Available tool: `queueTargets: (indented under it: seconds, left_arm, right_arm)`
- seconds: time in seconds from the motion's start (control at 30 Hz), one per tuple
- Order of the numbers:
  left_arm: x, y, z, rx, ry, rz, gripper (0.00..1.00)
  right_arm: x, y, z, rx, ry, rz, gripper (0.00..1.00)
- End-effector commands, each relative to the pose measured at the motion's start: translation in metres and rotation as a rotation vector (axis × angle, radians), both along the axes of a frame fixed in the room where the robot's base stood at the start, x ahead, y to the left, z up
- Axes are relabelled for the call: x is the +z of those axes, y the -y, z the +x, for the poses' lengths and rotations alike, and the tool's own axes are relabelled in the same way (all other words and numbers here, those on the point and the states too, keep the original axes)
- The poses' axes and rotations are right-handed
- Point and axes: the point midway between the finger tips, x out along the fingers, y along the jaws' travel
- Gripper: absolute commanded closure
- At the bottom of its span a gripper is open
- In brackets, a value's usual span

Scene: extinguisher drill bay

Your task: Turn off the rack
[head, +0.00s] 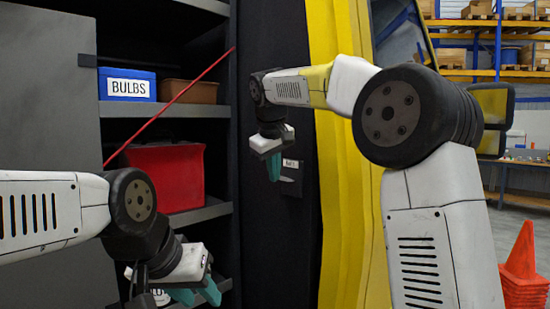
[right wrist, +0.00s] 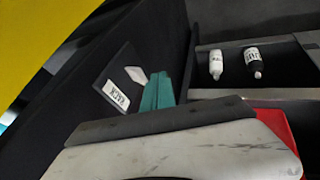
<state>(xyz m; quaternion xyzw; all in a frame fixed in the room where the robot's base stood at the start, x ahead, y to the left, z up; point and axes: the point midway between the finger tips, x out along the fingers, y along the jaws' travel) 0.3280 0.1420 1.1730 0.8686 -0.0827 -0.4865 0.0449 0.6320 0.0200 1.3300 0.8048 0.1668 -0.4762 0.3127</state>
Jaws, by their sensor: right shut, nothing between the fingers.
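A dark switch plate (head: 291,187) with a white label is on the black side panel of the shelf rack. In the right wrist view the label (right wrist: 117,97) reads RACK, and a pale lever (right wrist: 136,75) sticks out beside it, tilted. My right gripper (head: 273,167) is shut and empty, just left of the plate in the head view. In the right wrist view its teal fingers (right wrist: 156,92) are close beside the lever; I cannot tell whether they touch. My left gripper (head: 197,294) is low at the shelf front, its teal fingers apart.
The shelves hold a blue BULBS box (head: 127,85), a brown bin (head: 188,91) and a red container (head: 165,175). A thin red rod (head: 170,106) slants across them. Two small bottles (right wrist: 234,63) stand on a shelf. A yellow panel (head: 345,200) is right of the switch; orange cones (head: 523,270) stand far right.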

Motion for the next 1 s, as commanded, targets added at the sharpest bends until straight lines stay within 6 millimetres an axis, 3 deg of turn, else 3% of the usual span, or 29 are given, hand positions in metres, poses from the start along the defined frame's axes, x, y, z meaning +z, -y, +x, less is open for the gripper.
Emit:
queueTargets:
  seconds: [0.03,0.3,1.0]
  left_arm:
    - [0.000,0.000,0.000,0.000,0.000,0.000,0.64]
    - [0.000,0.000,0.000,0.000,0.000,0.000,0.64]
    - [0.000,0.000,0.000,0.000,0.000,0.000,0.64]
  right_arm:
    - [-0.009,0.003,0.005,-0.002,-0.003,-0.002,1.00]
    - [-0.020,0.024,0.025,-0.002,-0.001,0.000,1.00]
    - [-0.025,0.028,0.030,-0.004,0.035,-0.037,1.00]
